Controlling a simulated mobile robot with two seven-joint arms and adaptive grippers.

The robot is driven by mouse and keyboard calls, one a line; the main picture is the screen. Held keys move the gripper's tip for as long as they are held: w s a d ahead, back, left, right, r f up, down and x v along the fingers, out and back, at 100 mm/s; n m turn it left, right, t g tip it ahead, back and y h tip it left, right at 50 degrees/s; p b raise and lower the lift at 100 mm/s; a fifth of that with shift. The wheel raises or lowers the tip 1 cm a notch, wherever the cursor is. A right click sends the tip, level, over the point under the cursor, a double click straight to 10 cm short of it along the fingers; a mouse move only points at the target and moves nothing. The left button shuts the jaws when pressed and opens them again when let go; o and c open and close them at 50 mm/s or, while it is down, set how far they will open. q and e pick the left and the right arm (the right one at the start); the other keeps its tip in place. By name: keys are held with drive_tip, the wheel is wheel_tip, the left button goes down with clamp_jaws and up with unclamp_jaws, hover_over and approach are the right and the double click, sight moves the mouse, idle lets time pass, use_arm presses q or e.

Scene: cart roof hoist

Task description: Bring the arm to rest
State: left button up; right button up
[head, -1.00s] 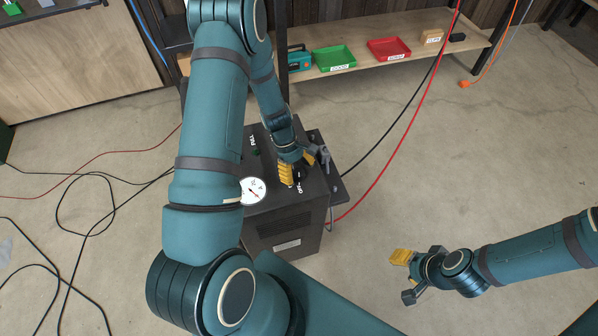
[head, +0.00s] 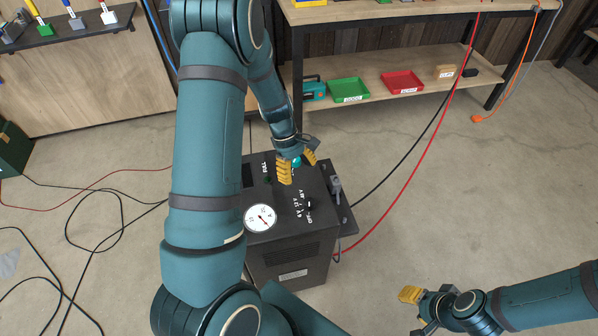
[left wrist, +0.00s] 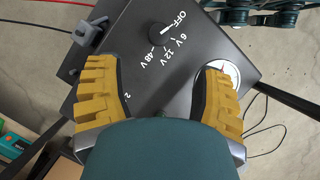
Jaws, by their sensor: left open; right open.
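My left gripper (head: 298,168) is open and empty, above the back part of the black charger box (head: 292,255). It is clear of the dial knob (head: 309,204) on the box top. In the left wrist view the knob (left wrist: 160,36) lies beyond the yellow fingers, and its white mark points toward OFF among the voltage labels. A round white gauge (head: 260,218) sits on the box top; it is partly behind a finger in the left wrist view (left wrist: 229,72). My right gripper (head: 414,312) is open and empty over the floor at lower right.
A grey clamp (head: 336,186) sits at the box's right side. Red (head: 424,150) and black (head: 405,160) cables run from there up to the right. A workbench shelf (head: 430,82) behind holds a green tray (head: 348,90) and a red tray (head: 402,82). Floor on the right is mostly clear.

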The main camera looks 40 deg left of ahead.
use_arm(q)
drive_tip(key=s+d+f+m, duration=0.1)
drive_tip(key=d+f+m, duration=0.1)
drive_tip(key=d, duration=0.1)
drive_tip(key=s+d+f+m+y, duration=0.1)
drive_tip(key=s+d+f+m, duration=0.1)
drive_tip(key=d+f, duration=0.1)
drive_tip(key=s+d+f+m, duration=0.1)
drive_tip(key=d+f+m, duration=0.1)
drive_tip(key=d, duration=0.2)
drive_tip(key=shift+s+f+y, duration=0.3)
drive_tip(key=shift+s+f, duration=0.05)
drive_tip(key=shift+f, duration=0.05)
drive_tip(key=s+d+m+t, duration=0.1)
drive_tip(key=s+d+m, duration=0.2)
drive_tip(key=d, duration=0.3)
drive_tip(key=s+d+f+m+t+h, duration=0.1)
drive_tip(key=s+d+m, duration=0.2)
drive_tip(key=d+m, duration=0.2)
drive_tip(key=shift+s+d+f, duration=0.15)
drive_tip(key=shift+s+d, duration=0.05)
drive_tip(key=shift+d, duration=0.3)
